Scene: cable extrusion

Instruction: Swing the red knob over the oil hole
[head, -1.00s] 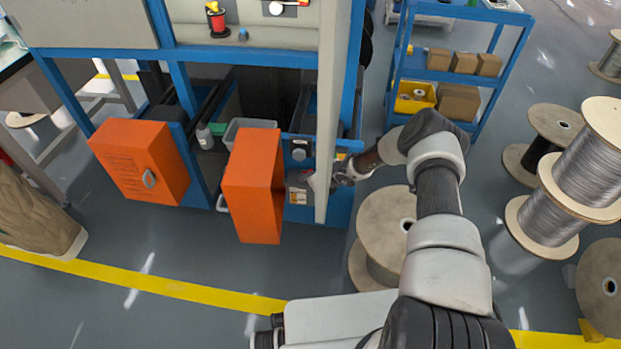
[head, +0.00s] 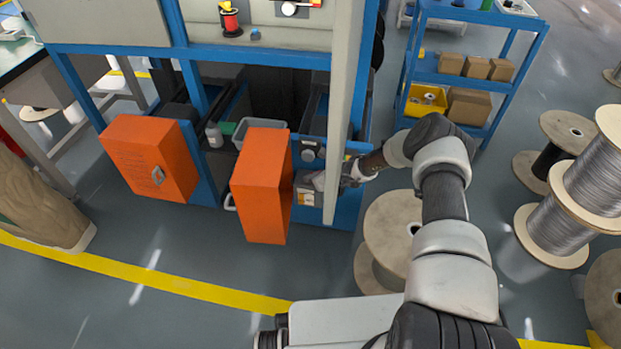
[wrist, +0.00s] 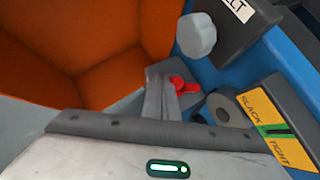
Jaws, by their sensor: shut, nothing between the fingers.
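The small red knob (wrist: 180,84) shows in the wrist view, in the recess beside the open orange door. My gripper (wrist: 163,80) is shut and empty, its grey fingers pointing up the picture. The fingertips are just left of the red knob, very close to it; I cannot tell if they touch. A grey round piece (wrist: 218,107) with a dark opening lies right of the knob; I cannot tell whether it is the oil hole. In the head view my gripper (head: 318,181) is low at the blue machine, partly behind a grey upright panel.
The orange door (head: 262,185) stands open left of my gripper. A grey round knob (wrist: 196,36) and a yellow SLACK/TIGHT label (wrist: 272,130) are close by in the wrist view. A wooden spool (head: 392,235) stands on the floor below my forearm.

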